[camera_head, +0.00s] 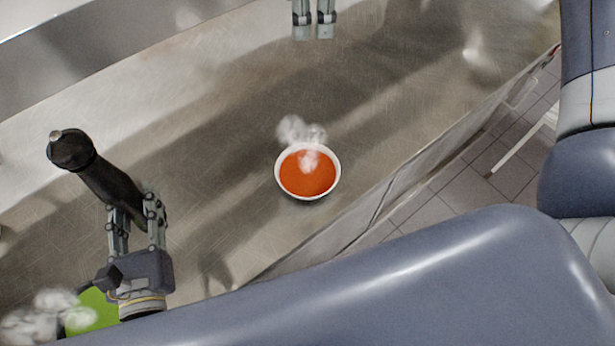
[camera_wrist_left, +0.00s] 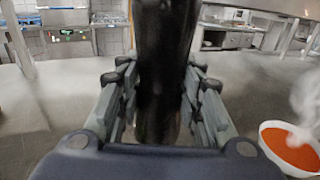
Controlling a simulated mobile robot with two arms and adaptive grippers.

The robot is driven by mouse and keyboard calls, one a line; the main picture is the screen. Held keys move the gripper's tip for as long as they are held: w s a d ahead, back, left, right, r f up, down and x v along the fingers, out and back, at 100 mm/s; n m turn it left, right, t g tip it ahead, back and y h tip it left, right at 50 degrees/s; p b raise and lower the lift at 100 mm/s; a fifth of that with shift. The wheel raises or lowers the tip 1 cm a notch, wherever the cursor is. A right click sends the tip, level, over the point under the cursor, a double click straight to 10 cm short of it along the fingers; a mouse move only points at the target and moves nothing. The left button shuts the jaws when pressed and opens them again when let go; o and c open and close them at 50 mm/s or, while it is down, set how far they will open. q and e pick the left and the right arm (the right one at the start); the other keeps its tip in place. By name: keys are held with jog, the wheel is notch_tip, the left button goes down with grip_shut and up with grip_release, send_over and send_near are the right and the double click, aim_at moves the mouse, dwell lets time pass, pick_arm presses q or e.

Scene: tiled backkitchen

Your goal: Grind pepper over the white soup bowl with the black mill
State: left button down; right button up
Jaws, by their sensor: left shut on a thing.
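The black pepper mill (camera_head: 105,182) has a round head with a small metal knob and leans toward the upper left. My left gripper (camera_head: 135,208) is shut around its lower body. The white soup bowl (camera_head: 338,180) holds orange-red soup and steams on the steel counter, well to the right of the mill. It also shows at the right edge of the left wrist view (camera_wrist_left: 264,135). My right gripper (camera_head: 313,28) shows at the top edge, its fingers apart and empty.
A green thing (camera_head: 92,312) is partly hidden behind my left gripper, with steam beside it. The steel counter (camera_head: 215,165) between mill and bowl is clear. The counter's front edge runs diagonally right of the bowl, above a tiled floor (camera_head: 430,208).

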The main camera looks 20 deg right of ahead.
pick_arm(q)
jog(key=shift+f+b, duration=0.7)
jog(key=shift+f, duration=0.3)
pick_arm(e)
notch_tip(320, 180, down, 3)
jog(key=shift+r, duration=0.1)
pick_arm(q)
jog(key=shift+d, duration=0.1)
jog(key=w+d+f+m+g+h, duration=0.2)
jog(key=d+m+g+h, duration=0.1)
jog(key=d, duration=0.7)
jog(key=w+d+f+m+g+h, duration=0.2)
jog(key=d+m+h, duration=0.3)
jog(key=d, duration=0.6)
jog(key=w+d+f+m+g+h, duration=0.2)
jog(key=w+d+m+g+h, duration=0.2)
jog(key=d+h, duration=0.3)
jog(key=shift+d+h, duration=0.3)
jog(key=shift+d, duration=1.7)
